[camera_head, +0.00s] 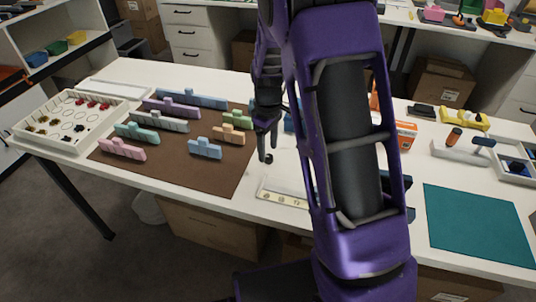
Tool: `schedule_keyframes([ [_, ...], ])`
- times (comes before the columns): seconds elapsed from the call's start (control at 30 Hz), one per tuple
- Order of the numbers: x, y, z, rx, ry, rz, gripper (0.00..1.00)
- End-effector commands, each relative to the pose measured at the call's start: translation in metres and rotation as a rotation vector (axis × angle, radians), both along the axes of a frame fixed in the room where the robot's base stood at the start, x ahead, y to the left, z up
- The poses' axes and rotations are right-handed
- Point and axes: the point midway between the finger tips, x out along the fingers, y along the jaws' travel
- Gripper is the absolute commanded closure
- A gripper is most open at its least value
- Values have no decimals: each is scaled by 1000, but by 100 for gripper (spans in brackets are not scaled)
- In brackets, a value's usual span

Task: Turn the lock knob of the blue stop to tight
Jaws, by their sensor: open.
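My gripper (268,142) hangs fingers-down in the middle of the table, just past the right edge of the brown mat. Its jaws are open, and I see nothing held between them. A small dark round piece (267,158) shows right at the fingertips; I cannot tell whether it is a knob or part of a finger. A blue piece (290,122) shows just right of the gripper, mostly hidden behind my purple arm. It may be the blue stop, but its lock knob and the knob's setting cannot be made out.
The brown mat (222,183) holds several coloured notched blocks. A white tray (45,143) of small parts stands at the left. A pale strip (285,195) lies near the front edge, partly behind my arm. A teal mat (478,224) lies bare at the right.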

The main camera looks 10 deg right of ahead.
Motion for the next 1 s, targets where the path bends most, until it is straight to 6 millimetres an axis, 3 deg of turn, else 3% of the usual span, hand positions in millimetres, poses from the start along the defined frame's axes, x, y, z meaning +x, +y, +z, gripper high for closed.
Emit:
schedule_keyframes([
  [0.2,0,0,-22,0,0,1,36],
  [0.53,1,0,-24,0,-1,0,36],
  [0.87,0,0,-24,0,-1,0,96],
  [0.9,0,0,-24,0,-1,0,100],
  [1.0,0,0,-24,0,-1,0,100],
])
